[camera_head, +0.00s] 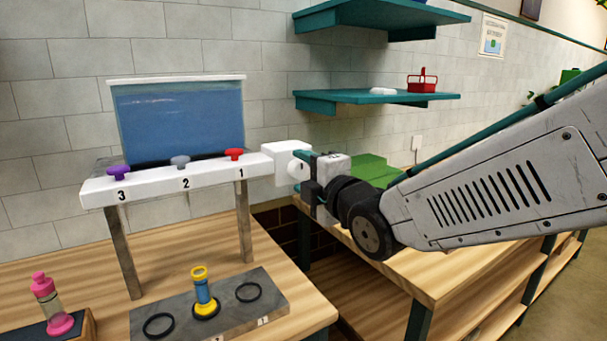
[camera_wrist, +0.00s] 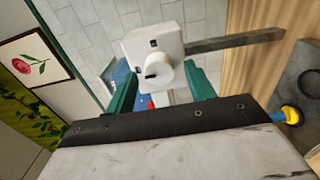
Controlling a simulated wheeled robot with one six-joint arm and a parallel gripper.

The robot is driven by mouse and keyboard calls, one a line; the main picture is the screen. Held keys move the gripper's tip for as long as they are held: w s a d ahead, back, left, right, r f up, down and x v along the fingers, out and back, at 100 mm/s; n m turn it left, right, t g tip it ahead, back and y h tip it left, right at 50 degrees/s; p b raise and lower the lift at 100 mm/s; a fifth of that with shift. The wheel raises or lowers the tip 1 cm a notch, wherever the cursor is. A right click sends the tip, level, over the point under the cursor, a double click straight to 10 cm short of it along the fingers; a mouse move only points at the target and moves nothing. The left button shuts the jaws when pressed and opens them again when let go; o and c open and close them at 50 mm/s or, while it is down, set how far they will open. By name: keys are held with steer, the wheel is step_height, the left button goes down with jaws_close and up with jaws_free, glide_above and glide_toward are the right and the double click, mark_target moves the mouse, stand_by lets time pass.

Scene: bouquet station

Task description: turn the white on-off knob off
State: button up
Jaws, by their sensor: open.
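The white on-off knob (camera_wrist: 158,74) is a round dial with a dark mark, on the face of a white box (camera_wrist: 153,44) at the right end of the white dispenser bar. In the head view the knob (camera_head: 297,170) is partly hidden by my gripper (camera_head: 303,173). My gripper is open, with its teal fingers on either side of the knob in the wrist view (camera_wrist: 165,78). I cannot tell whether either finger touches it.
The white bar (camera_head: 200,176) carries purple, grey and red knobs numbered 3, 2, 1, below a blue water tank (camera_head: 180,118). A blue-yellow vial (camera_head: 203,294) stands on a grey plate below. A pink bottle (camera_head: 50,308) stands at left. Teal shelves (camera_head: 375,97) hang behind.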

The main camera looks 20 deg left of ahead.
steer(key=v, duration=0.7)
steer(key=shift+s+d, duration=0.25)
steer(key=shift+s, duration=0.05)
steer(key=shift+f, duration=0.1)
step_height(320, 180, down, 8)
steer(key=d+m+g+h, duration=0.2)
steer(key=d+m+h, duration=0.1)
steer(key=m+h, duration=0.15)
steer(key=s+d+f+m+g+h, duration=0.2)
steer(key=d+f+m+h, duration=0.1)
steer(key=d+m, duration=0.25)
steer(key=s+d+f+m+g+h, duration=0.1)
steer(key=s+d+f+m+h, duration=0.2)
steer(key=d, duration=0.4)
steer(key=s+d+r+m+g+h, duration=0.1)
steer(key=s+d+m+g, duration=0.1)
steer(key=s+d+m, duration=0.5)
steer(key=s+d+r+m+g+h, duration=0.1)
steer(key=s+d+m, duration=0.6)
steer(key=d, duration=0.8)
steer(key=s+g+h, duration=0.1)
steer(key=g, duration=0.1)
steer(key=shift+s+g, duration=0.3)
steer(key=shift+s, duration=0.05)
steer(key=shift+d+r+m, duration=0.3)
steer(key=shift+d+m, duration=0.2)
steer(key=shift+d, duration=0.1)
steer(key=shift+c, duration=0.3)
